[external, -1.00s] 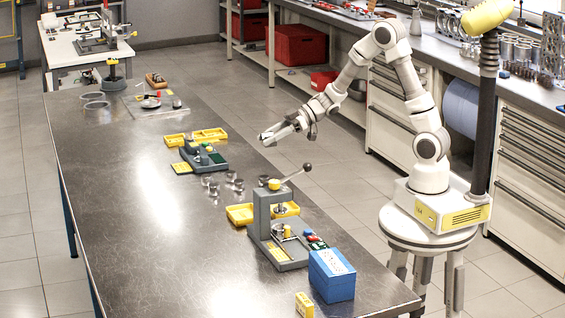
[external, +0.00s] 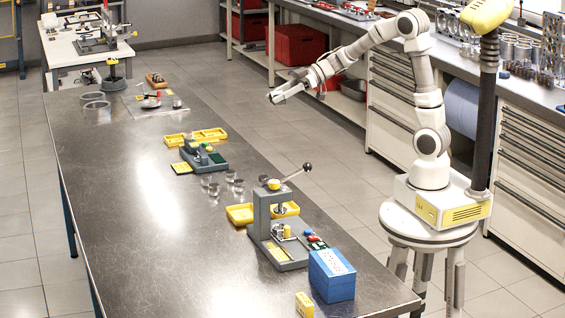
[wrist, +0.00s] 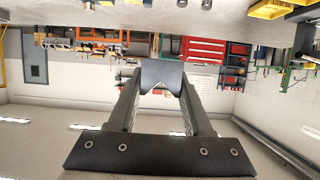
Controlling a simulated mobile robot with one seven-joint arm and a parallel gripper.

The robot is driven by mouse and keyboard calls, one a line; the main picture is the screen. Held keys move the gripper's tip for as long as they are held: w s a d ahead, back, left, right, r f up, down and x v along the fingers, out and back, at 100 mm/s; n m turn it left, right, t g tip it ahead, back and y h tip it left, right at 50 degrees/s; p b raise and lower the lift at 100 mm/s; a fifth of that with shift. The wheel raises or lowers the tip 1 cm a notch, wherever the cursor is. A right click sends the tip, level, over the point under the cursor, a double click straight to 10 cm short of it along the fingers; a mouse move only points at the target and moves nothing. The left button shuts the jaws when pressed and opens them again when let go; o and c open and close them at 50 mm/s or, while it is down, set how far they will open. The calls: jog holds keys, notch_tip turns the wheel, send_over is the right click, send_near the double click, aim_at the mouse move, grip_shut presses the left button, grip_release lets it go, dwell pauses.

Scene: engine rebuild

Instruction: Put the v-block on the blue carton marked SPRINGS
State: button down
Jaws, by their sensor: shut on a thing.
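The v-block (wrist: 162,72), a dark grey block with a V notch, is between the fingertips of my gripper (wrist: 160,84) in the wrist view. My gripper (external: 277,95) is shut on it, high in the air beyond the bench's right edge in the external view. The block is too small there to make out clearly.
A grey press (external: 262,225) with a raised lever stands just behind the carton. A small yellow box (external: 304,305) is in front of it. Yellow trays (external: 209,135), a grey fixture and several metal cups lie farther back. The bench's (external: 150,250) left side is bare.

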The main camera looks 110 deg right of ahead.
notch_tip(320, 180, up, 3)
jog(key=shift+r, duration=0.15)
jog(key=w+a+n+g+y+p, duration=0.1)
jog(key=w+a+n+y, duration=0.35)
jog(key=w+a, duration=0.95)
jog(key=w+a+n+g+y, duration=0.1)
jog(key=w+a+n+y, duration=0.1)
jog(key=a, duration=0.9)
jog(key=w+a+n+g+y+p, duration=0.1)
jog(key=w+a+n+g+y, duration=0.1)
jog(key=a, duration=1)
jog(key=w+a+n+g+y+p, duration=0.1)
jog(key=w+a, duration=0.3)
jog(key=a, duration=0.8)
jog(key=shift+n+g+y, duration=0.5)
jog(key=shift+n+y, duration=0.25)
jog(key=s+a+n+g+y+p, duration=0.1)
jog(key=s+a+n+g+y, duration=0.15)
jog(key=a, duration=1.25)
jog(key=b, duration=0.3)
send_over(332, 261)
jog(key=shift+h, duration=0.45)
jog(key=f, duration=1.2)
jog(key=shift+d, duration=0.4)
jog(key=shift+a+f, duration=0.25)
jog(key=shift+a, duration=0.25)
notch_tip(332, 261, down, 4)
jog(key=shift+r+b, duration=0.1)
jog(key=shift+b, duration=0.65)
